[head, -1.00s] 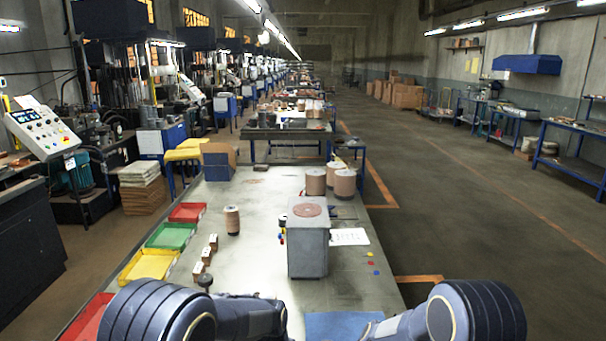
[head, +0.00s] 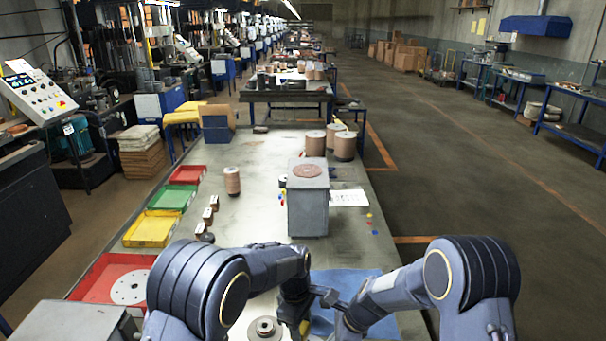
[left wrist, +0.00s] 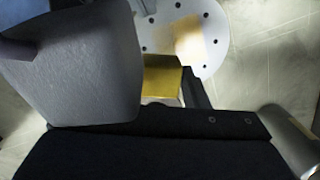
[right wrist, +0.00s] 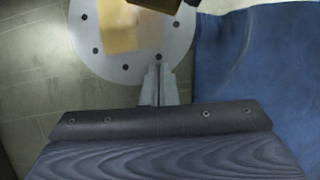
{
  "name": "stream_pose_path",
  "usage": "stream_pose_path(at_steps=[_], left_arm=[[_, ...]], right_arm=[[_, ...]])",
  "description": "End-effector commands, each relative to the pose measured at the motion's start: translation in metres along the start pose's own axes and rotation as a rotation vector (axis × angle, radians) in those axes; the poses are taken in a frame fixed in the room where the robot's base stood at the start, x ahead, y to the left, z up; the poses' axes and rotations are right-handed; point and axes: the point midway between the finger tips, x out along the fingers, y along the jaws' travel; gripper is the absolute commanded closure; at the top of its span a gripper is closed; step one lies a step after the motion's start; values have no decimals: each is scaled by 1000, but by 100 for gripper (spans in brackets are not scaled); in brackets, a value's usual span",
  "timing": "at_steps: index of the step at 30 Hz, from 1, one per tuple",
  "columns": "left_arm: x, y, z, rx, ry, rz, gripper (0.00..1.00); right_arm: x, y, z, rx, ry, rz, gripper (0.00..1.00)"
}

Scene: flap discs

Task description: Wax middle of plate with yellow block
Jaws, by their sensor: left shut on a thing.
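The yellow block (left wrist: 163,80) is in my left gripper (head: 298,308), shut on it. A yellowish bit of it shows low in the head view (head: 304,328) and at the top of the right wrist view (right wrist: 158,5). The round pale plate with small holes (left wrist: 215,20) lies below and beyond the block; it also shows in the right wrist view (right wrist: 88,33). A tan-yellow patch (right wrist: 122,32) covers its middle. I cannot tell whether block and plate touch. My right gripper (right wrist: 160,70) looks shut, fingertips at the plate's near edge. My arms hide the plate in the head view.
A blue mat (head: 362,282) lies beside the plate. A red tray (head: 98,277) holds another holed disc (head: 130,287). A grey block-shaped stand (head: 307,205) stands ahead, with several brown rolls behind it. Yellow, green and red trays line the left edge.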

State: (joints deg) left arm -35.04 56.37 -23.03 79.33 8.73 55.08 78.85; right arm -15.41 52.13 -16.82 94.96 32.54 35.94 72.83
Motion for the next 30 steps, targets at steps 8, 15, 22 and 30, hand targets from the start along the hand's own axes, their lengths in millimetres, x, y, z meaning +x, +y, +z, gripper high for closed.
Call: stream_pose_path(at_steps=[8, 15, 22, 30], left_arm=[[0, 0, 0, 0, 0, 0, 86], [3, 0, -1, 0, 0, 0, 86], [9, 0, -1, 0, 0, 0, 86], [16, 0, -2, 0, 0, -1, 86]], right_arm=[[0, 0, 0, 0, 0, 0, 100], [0, 0, 0, 0, 0, 0, 100], [0, 0, 0, 0, 0, 0, 100], [0, 0, 0, 0, 0, 0, 100]])
